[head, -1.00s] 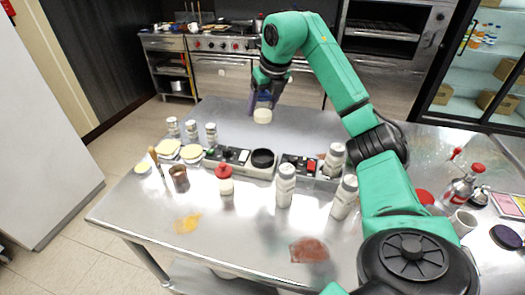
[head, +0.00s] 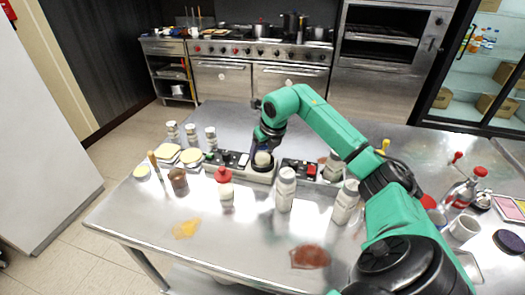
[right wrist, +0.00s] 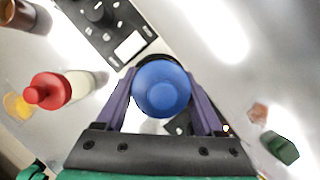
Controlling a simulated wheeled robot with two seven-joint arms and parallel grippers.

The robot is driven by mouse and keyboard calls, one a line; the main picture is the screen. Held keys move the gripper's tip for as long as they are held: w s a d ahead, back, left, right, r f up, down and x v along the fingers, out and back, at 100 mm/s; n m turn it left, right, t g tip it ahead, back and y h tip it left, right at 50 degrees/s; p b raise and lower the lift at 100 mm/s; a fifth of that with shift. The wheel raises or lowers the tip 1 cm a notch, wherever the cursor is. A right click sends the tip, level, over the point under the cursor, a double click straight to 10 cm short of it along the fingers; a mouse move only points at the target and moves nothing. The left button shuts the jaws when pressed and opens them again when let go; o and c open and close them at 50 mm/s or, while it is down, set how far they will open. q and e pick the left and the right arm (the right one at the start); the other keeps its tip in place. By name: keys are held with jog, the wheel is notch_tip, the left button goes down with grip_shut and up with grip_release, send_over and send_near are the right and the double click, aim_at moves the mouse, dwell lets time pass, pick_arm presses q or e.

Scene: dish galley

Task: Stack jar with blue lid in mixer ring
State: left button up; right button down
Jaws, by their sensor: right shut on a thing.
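My right gripper (head: 268,140) is shut on the jar with the blue lid (right wrist: 161,88). In the right wrist view the two purple fingers (right wrist: 160,100) sit on either side of the round blue lid. In the head view the pale jar body (head: 263,159) is upright at the black mixer ring (head: 262,172) on the mixer base. The jar overlaps the ring, and I cannot tell whether its bottom rests inside. In the right wrist view the lid hides most of the ring. My left gripper is not in view.
A red-capped bottle (head: 225,186) stands just in front of the mixer. White bottles (head: 286,189) stand to its right. A brown cup (head: 179,181) and pale-topped jars (head: 191,157) are at the left. The table's front middle holds only yellow and red spills.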

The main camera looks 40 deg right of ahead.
jog(key=shift+f, duration=0.15)
grip_release()
jog(key=shift+s+r, duration=0.1)
jog(key=shift+r, duration=0.5)
jog(key=v, duration=1.1)
jog(key=shift+r+b, duration=0.15)
jog(key=shift+b, duration=0.15)
